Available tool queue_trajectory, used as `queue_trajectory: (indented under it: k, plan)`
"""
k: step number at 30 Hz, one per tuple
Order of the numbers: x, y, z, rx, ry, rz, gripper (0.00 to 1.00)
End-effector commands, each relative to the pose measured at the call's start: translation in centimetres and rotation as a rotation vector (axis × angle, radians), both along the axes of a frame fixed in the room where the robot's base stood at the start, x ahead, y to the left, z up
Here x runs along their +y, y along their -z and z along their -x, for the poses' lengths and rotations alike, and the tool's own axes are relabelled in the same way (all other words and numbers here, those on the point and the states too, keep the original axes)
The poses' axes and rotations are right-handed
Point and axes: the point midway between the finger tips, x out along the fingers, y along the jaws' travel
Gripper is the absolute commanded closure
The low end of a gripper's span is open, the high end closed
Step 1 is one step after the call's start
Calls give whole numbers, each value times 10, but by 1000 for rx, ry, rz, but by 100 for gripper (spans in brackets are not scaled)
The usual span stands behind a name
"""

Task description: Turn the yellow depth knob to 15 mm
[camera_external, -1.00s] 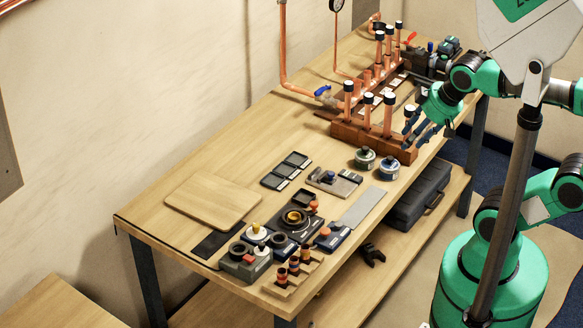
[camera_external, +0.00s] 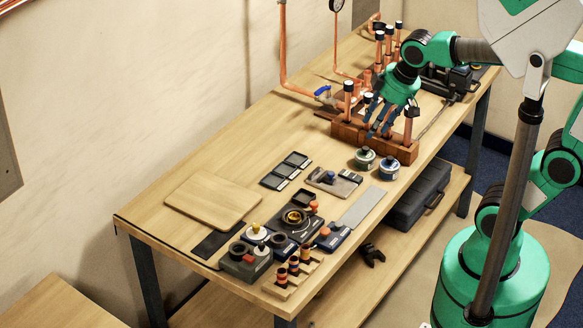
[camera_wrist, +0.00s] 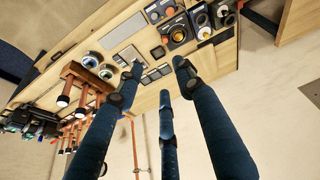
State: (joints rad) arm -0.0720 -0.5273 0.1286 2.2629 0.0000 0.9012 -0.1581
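My gripper (camera_external: 377,120) has blue fingers pointing down, over or in front of the wooden block with upright copper pipes. In the wrist view its three fingers (camera_wrist: 157,80) are spread apart with nothing between them. A dark device with a round yellow-orange ringed knob (camera_external: 295,217) sits on the near half of the bench; it also shows in the wrist view (camera_wrist: 178,35). A small yellow knob (camera_external: 256,228) tops a pale round container beside it. I cannot tell which is the depth knob, and no scale reading is legible. My gripper is well away from both.
The wooden pipe block (camera_external: 400,151) stands under my gripper. Two round tins (camera_external: 388,169) sit just nearer. Black trays (camera_external: 286,170), a wooden board (camera_external: 212,198) and a rack of orange-topped pieces (camera_external: 293,270) crowd the bench (camera_external: 245,150). Its back-left strip is bare.

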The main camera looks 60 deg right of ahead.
Motion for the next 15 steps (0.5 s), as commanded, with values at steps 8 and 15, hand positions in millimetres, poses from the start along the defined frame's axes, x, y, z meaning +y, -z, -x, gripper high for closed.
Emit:
queue_trajectory:
  k: [8, 15]
  plan:
    - [31, 11, -76, 82, -159, 45, 63]
    - [63, 37, -136, 149, -298, 80, 63]
